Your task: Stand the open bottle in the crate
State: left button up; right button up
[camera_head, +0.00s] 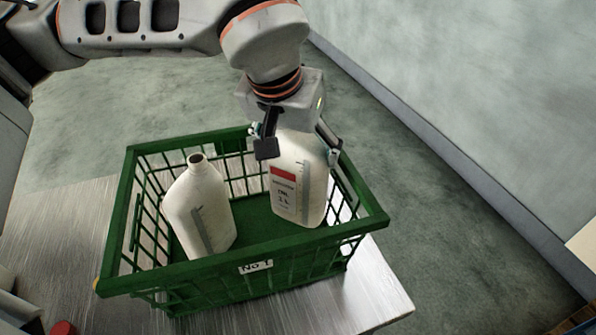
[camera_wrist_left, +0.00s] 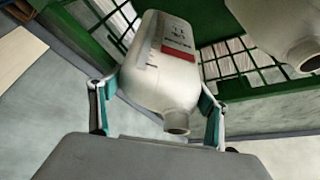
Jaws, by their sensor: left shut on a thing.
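My left gripper (camera_head: 300,148) is shut on a white bottle (camera_head: 297,190) with a red and white label, gripping it near its upper part from above. In the left wrist view, the gripper's fingers (camera_wrist_left: 160,95) lie on both sides of this bottle (camera_wrist_left: 165,65), and its neck shows an open mouth with no cap. The held bottle is close to upright inside the right part of the green crate (camera_head: 255,268). I cannot tell whether its base touches the crate floor. A second open white bottle (camera_head: 200,210) stands in the left part of the crate. My right gripper is not in view.
The crate stands on a metal table (camera_head: 375,300), near its right edge. Its front wall carries a "No 1" tag (camera_head: 256,266). A small red object (camera_head: 63,328) lies at the lower left. Green floor is clear between the two bottles.

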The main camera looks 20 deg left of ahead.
pick_arm(q)
jog(key=shift+f, duration=0.7)
notch_tip(320, 180, down, 4)
jog(key=shift+f, duration=0.1)
jog(key=shift+f+b, duration=0.1)
jog(key=shift+b, duration=0.25)
jog(key=o, duration=1.3)
jog(key=shift+c, duration=0.2)
